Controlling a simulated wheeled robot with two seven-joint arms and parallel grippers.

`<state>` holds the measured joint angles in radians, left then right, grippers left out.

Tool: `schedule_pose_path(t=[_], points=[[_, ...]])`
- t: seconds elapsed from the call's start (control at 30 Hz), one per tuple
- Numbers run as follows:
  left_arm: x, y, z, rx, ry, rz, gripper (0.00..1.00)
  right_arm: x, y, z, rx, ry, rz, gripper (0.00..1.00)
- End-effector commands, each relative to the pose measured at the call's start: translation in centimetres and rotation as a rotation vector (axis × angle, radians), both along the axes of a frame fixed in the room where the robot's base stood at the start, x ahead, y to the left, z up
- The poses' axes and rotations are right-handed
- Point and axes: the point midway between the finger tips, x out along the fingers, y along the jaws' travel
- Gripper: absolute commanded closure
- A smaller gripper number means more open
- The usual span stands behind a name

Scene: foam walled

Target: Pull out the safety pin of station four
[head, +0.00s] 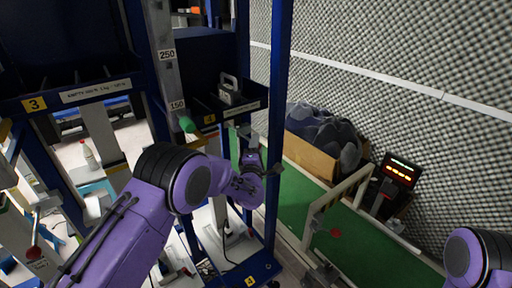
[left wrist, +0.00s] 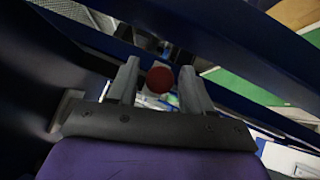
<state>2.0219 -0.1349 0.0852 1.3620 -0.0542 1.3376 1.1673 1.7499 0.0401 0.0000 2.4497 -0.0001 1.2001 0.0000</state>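Station four carries a yellow label 4 (head: 209,119) on its dark shelf, and another yellow 4 plate (head: 249,281) is low on its blue frame. My left gripper (head: 268,170) is beside the blue post at this station, below the shelf. In the left wrist view my left gripper (left wrist: 160,88) has its two fingers apart. A round red knob (left wrist: 160,80) shows in the gap between the fingertips, with a thin gap on each side. I cannot tell its depth or whether it is the safety pin's head. My right arm shows at lower right; its gripper is out of view.
A blue post (head: 279,110) stands close beside my left gripper. A green conveyor (head: 300,205) with a pale gate (head: 340,200) lies to the right. Station three's shelf (head: 70,92) is at left. A box of dark fabric (head: 310,155) stands by the foam wall.

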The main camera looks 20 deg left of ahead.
Motion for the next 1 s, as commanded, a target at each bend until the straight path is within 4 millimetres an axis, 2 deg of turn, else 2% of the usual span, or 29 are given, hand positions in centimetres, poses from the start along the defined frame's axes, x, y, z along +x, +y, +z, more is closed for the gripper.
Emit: schedule_pose_path(t=[0.27,0.37,0.47,0.7,0.8,1.0], points=[[0.0,-0.3,0.0,0.001,-0.001,-0.004,0.46,0.0,0.0,0.0,0.0,0.0,0.0,0.57],[-0.5,-0.3,-0.3,0.002,0.001,-0.004,0.46,0.0,0.0,-0.3,0.0,0.0,0.0,0.57],[-2.1,-0.5,-0.6,0.001,0.001,-0.003,0.46,0.0,0.0,-0.9,0.0,0.0,0.0,0.57],[-7.7,-1.2,-1.7,0.002,0.0,-0.003,0.46,0.0,0.0,-2.8,0.0,0.0,0.0,0.57],[-9.3,-1.4,-1.8,0.001,-0.001,-0.002,0.46,0.0,0.0,-3.1,0.0,0.0,0.0,0.57],[-10.5,-1.5,-1.8,0.0,-0.002,-0.002,0.46,0.0,0.0,-3.3,0.0,0.0,0.0,0.57]])
